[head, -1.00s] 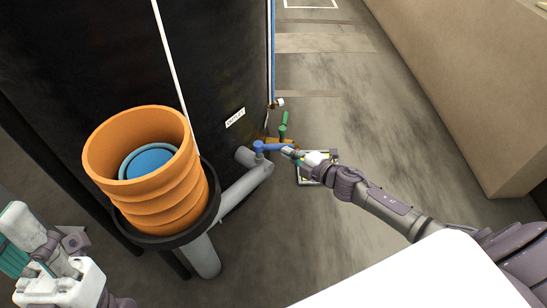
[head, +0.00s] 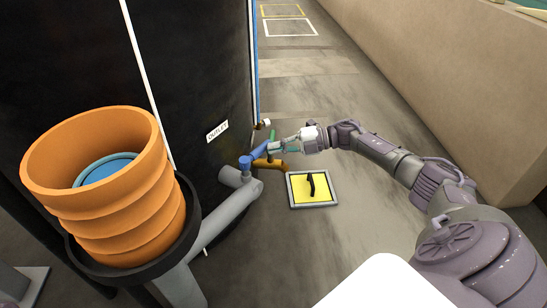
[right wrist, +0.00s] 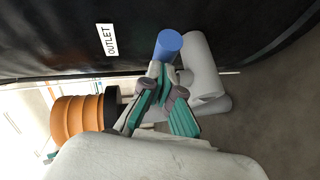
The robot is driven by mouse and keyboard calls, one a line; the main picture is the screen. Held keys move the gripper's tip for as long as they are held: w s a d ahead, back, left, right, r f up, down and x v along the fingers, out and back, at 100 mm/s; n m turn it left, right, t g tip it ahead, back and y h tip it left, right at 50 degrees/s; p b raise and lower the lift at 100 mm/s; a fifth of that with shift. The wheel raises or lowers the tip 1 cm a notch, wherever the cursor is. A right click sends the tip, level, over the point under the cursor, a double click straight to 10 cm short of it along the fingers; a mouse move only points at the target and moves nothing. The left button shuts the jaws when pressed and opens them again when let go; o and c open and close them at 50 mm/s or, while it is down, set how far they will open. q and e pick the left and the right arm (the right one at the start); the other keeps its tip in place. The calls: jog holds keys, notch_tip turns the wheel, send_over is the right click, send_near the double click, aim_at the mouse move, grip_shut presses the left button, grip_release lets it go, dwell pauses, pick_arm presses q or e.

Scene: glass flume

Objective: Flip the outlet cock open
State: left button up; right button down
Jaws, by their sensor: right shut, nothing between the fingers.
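The outlet cock has a blue body and lever (head: 246,162) on a grey pipe (head: 232,208), beside the OUTLET label (head: 217,131) on the black tank. In the head view the blue lever points up and right, towards my right gripper (head: 276,147). The gripper is shut and empty, with its fingertips close to the lever's far end; I cannot tell whether they touch. In the right wrist view a blue part (right wrist: 169,43) shows just beyond the shut fingers (right wrist: 158,72). My left gripper is out of view.
A yellow floor plate with a black handle (head: 323,197) lies below right. An orange ribbed bucket (head: 105,200) stands at left. The floor to the right is open.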

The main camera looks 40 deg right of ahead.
jog(key=shift+w+r, duration=0.1)
jog(key=shift+w, duration=0.45)
jog(key=shift+w+d+r, duration=0.1)
jog(key=shift+w+r, duration=0.05)
